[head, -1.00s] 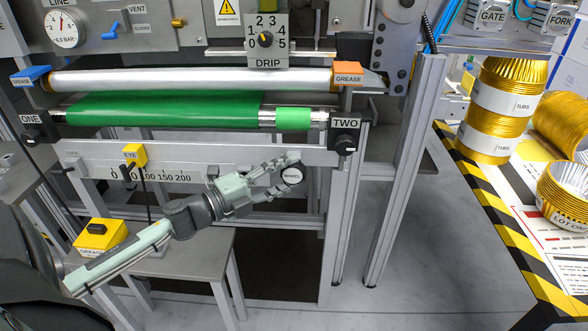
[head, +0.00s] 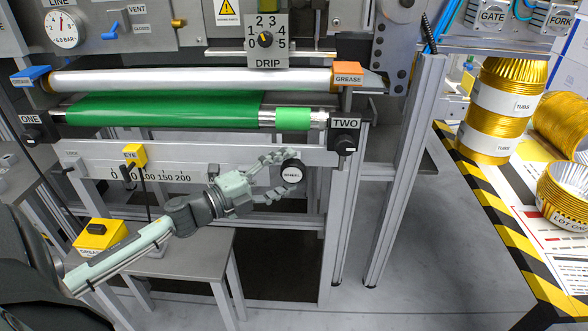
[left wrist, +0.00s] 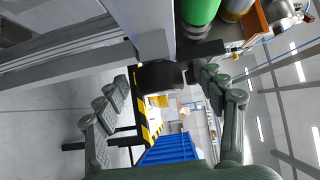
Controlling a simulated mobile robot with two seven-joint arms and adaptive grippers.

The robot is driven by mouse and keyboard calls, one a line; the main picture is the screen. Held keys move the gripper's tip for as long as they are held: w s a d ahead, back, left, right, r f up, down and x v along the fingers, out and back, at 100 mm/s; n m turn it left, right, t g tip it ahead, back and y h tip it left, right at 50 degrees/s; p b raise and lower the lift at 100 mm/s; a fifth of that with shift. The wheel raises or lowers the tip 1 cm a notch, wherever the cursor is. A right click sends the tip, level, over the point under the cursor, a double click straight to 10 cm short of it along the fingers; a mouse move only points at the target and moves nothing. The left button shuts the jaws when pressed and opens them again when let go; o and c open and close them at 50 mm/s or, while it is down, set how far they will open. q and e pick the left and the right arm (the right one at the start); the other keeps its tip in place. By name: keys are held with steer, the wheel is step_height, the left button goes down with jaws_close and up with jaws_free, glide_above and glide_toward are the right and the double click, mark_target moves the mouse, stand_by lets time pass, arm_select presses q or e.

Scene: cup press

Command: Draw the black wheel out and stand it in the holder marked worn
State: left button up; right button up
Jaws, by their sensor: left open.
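My left gripper (head: 276,177) is open, with one finger above the wheel and one below. In the left wrist view the black wheel (left wrist: 161,76) lies between the spread fingertips, with gaps at its sides. No holder marked worn can be made out. My right gripper is not in view.
A scale rail (head: 205,175) with a yellow EYE block (head: 134,154) lies left of the wheel. The green belt roller (head: 165,108) is above. A grey stand (head: 195,255) is below my arm. At right, a striped-edge table (head: 500,225) holds gold tubs.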

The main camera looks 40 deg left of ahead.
arm_select(q)
steer(key=s+d, duration=0.2)
steer(key=s, duration=0.6)
stand_by(0.5)
steer(key=shift+w, duration=0.1)
steer(key=w, duration=0.2)
steer(key=w+a, duration=0.1)
steer(key=w, duration=0.2)
steer(key=w+a, duration=0.1)
steer(key=w, duration=0.1)
steer(key=shift+w, duration=0.4)
steer(key=shift+s, duration=0.1)
